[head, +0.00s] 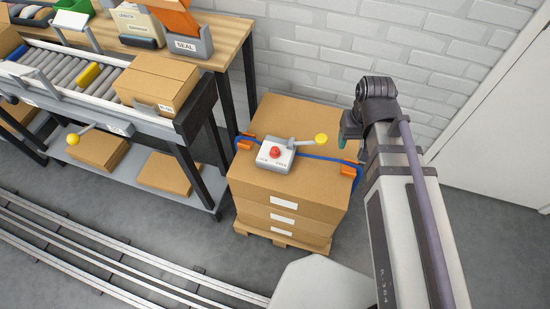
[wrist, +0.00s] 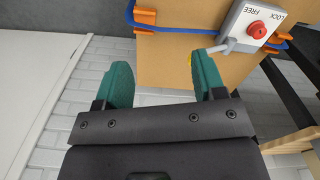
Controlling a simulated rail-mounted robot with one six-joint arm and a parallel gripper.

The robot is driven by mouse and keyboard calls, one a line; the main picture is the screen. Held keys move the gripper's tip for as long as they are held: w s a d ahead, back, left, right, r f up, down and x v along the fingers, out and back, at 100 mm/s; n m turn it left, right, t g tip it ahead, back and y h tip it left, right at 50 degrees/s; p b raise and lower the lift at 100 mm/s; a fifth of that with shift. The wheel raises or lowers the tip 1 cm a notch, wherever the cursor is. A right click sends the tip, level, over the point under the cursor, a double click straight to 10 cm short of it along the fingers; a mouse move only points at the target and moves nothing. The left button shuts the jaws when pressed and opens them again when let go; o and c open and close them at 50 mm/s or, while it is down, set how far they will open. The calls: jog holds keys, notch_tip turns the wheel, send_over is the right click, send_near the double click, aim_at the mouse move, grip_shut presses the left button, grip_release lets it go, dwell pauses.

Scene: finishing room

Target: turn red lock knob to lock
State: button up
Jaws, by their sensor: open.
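The red lock knob (head: 275,152) sits on a light grey box (head: 262,160) on top of a stack of cartons. In the wrist view the red knob (wrist: 257,29) is at the upper right, beside the words LOCK and FREE on the box (wrist: 238,22). Which word the knob points to is too small to tell. A grey lever with a yellow ball (head: 321,139) reaches right from the box; in the wrist view the ball is mostly hidden behind a finger. My gripper (wrist: 165,82) is open and empty, its teal fingers apart from the knob. In the head view it is right of the ball.
A blue strap (head: 318,157) with orange corner pieces (head: 347,170) runs over the top carton (head: 285,190). The stack stands on a wooden pallet (head: 280,238). A roller conveyor with a carton (head: 157,82) is at left, and a white brick wall (head: 310,50) is behind.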

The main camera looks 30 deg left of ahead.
jog(key=a+f+n+b, duration=0.1)
jog(key=a+f, duration=0.1)
jog(key=a, duration=0.3)
jog(key=s+a+f+n+b, duration=0.1)
jog(key=a+f+n, duration=0.1)
jog(key=a, duration=0.4)
jog(key=a+f+n+b, duration=0.2)
jog(key=a, duration=0.3)
jog(key=shift+s+a+f, duration=0.15)
jog(key=shift+a+f, duration=0.25)
jog(key=shift+c, duration=0.4)
jog(key=n, duration=0.5)
send_over(275, 149)
notch_tip(275, 149, down, 11)
jog(key=b, duration=1.1)
jog(key=shift+s, duration=0.1)
jog(key=shift+r, duration=0.15)
jog(key=c, duration=0.9)
